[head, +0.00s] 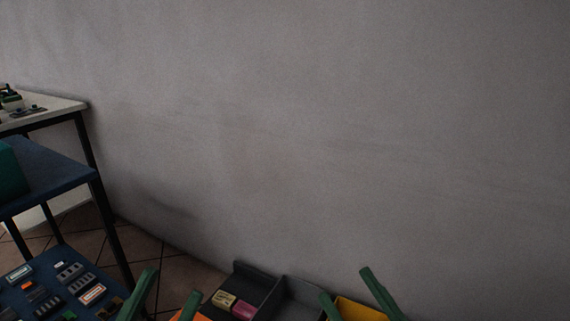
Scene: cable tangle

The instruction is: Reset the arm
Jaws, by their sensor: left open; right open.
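My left gripper (172,283) shows at the bottom edge, left of centre. Its two green fingers stand apart with nothing between them. My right gripper (346,284) shows at the bottom edge, right of centre. Its green fingers are also spread and hold nothing visible. Both arms behind the fingers are cut off by the frame's lower edge. No cable shows in this view.
A blue surface (49,272) with several small electronic parts lies at lower left. A dark divided tray (279,284) holds a yellow and a pink item. Orange and yellow (358,311) things show partly. Tables stand at left; a bare grey wall (330,130) fills the back.

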